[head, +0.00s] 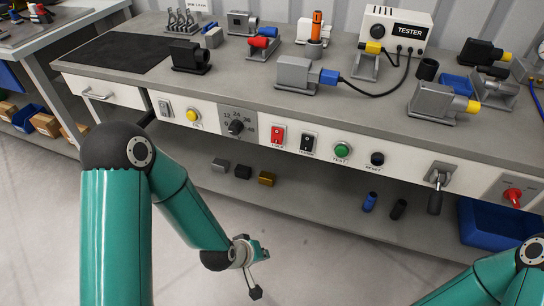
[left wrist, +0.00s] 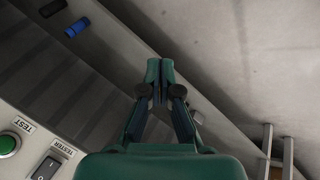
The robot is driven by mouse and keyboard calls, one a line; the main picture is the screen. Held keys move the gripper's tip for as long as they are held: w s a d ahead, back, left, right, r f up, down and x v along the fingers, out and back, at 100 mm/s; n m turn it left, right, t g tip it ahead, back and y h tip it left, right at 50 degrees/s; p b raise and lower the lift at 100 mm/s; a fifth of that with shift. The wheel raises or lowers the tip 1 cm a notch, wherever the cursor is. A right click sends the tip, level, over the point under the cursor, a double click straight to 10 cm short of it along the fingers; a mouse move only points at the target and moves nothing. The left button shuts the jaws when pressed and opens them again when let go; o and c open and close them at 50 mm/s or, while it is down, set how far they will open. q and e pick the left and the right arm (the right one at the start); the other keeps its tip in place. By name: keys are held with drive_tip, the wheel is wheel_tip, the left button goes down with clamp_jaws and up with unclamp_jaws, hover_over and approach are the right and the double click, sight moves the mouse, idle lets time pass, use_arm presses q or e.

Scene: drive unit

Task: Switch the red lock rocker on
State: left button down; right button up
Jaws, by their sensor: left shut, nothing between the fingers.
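The red lock rocker (head: 278,135) sits in the white front panel of the bench in the head view, left of a black rocker (head: 307,142). Which way it is tipped is too small to tell. My left gripper (head: 262,262) is low in front of the bench, below the panel and apart from the rocker. In the left wrist view its fingers (left wrist: 160,68) meet at the tips with nothing between them. The red rocker does not show in that view; the black TESTER rocker (left wrist: 46,168) does, at the lower left. My right gripper is out of view.
The panel also bears a yellow button (head: 193,115), a rotary knob (head: 236,127), a green TEST button (head: 342,150) and a lever (head: 437,186). A lower shelf (head: 325,205) with small blocks juts out under the panel. The bench top holds several connectors and the tester (head: 396,28).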

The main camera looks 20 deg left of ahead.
sight(277, 142)
use_arm(q)
drive_tip(key=w+a+r+n+t+y+b, duration=0.1)
drive_tip(key=w+a+r+n+t+b, duration=0.1)
drive_tip(key=w+r+n+t+b, duration=0.5)
drive_tip(key=w+a+r+n+t+y+b, duration=0.1)
drive_tip(key=w+a+r+n+t+b, duration=0.1)
drive_tip(key=r, duration=1)
drive_tip(key=shift+w+a+n+t, duration=0.55)
drive_tip(key=shift+w+n+t, duration=0.35)
drive_tip(key=shift+n, duration=0.2)
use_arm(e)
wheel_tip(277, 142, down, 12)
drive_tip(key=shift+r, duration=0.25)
use_arm(q)
drive_tip(key=shift+w, duration=0.1)
drive_tip(key=w, duration=0.4)
drive_tip(key=w+f, duration=0.1)
drive_tip(key=w, duration=0.4)
drive_tip(key=w+f+b, duration=0.1)
drive_tip(key=w, duration=0.3)
drive_tip(key=shift+w+d+f, duration=0.15)
drive_tip(key=shift+w+d, duration=0.15)
drive_tip(key=shift+w, duration=0.05)
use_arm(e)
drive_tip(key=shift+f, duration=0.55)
